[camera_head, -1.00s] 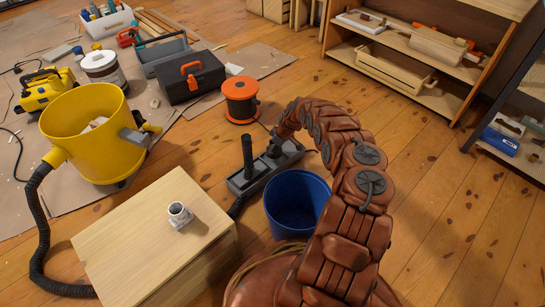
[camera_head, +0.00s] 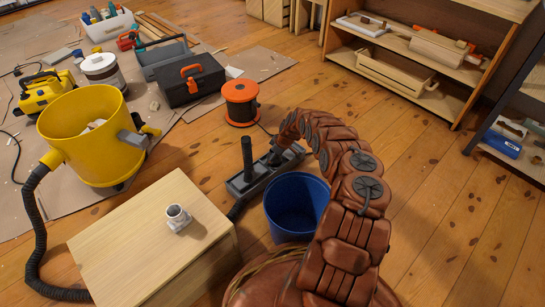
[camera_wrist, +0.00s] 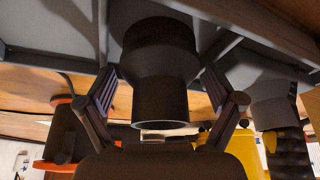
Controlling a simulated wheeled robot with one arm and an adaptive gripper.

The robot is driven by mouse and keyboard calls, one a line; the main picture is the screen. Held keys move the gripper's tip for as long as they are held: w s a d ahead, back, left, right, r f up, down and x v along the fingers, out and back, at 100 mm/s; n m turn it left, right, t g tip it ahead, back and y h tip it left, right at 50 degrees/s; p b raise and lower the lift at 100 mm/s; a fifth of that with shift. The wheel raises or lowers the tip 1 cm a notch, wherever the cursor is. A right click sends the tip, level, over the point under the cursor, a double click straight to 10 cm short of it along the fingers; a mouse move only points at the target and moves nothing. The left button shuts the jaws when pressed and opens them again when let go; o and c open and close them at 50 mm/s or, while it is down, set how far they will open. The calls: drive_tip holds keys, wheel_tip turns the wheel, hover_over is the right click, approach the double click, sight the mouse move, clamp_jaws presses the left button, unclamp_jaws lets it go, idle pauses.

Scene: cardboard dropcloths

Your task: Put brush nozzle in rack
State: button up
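The grey rack (camera_head: 266,176) stands on the wood floor beside the blue bucket. My gripper (camera_wrist: 160,84) is at the rack's right part, with one finger on each side of a dark round nozzle (camera_wrist: 161,90). The fingertips lie against its wide collar and the narrow neck points back toward the wrist. The rack's grey walls (camera_wrist: 55,55) show behind and beside it. In the head view the held nozzle is mostly hidden by my arm. A second dark tube (camera_head: 247,155) stands upright in the rack's left part. I cannot see the nozzle's bottom or whether it rests on the rack.
A blue bucket (camera_head: 296,205) is close to the rack and my arm. A wooden box (camera_head: 135,240) with a pale pipe fitting (camera_head: 177,216) stands to the left. An orange cable reel (camera_head: 240,103) lies behind the rack. A yellow bucket (camera_head: 90,135) stands further left.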

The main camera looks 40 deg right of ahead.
idle(0.4)
drive_tip(key=s+r+m+g+h+p, duration=0.15)
drive_tip(key=s+r, duration=0.25)
drive_tip(key=r, duration=0.5)
drive_tip(key=s+r+g+p, duration=0.15)
drive_tip(key=s+r, duration=0.25)
drive_tip(key=r, duration=0.5)
drive_tip(key=s+r+m+g+h+p, duration=0.1)
drive_tip(key=s+r+p, duration=0.25)
drive_tip(key=r, duration=0.55)
drive_tip(key=s+a+r+m+g, duration=0.1)
drive_tip(key=s+a+r, duration=0.35)
drive_tip(key=r, duration=0.25)
drive_tip(key=s+a+r+m, duration=0.2)
drive_tip(key=s+a+r, duration=0.25)
drive_tip(key=r, duration=0.25)
drive_tip(key=s+a+r+g, duration=0.1)
drive_tip(key=s+a+r, duration=0.3)
drive_tip(key=s+a, duration=0.3)
drive_tip(key=s+a+r, duration=0.4)
drive_tip(key=s+a, duration=0.2)
drive_tip(key=a, duration=0.2)
drive_tip(key=s+a+r, duration=0.1)
drive_tip(key=s+a, duration=0.3)
drive_tip(key=s, duration=0.4)
drive_tip(key=s+a+r+g, duration=0.1)
drive_tip(key=s+a, duration=0.3)
drive_tip(key=s, duration=0.4)
drive_tip(key=shift+b, duration=0.3)
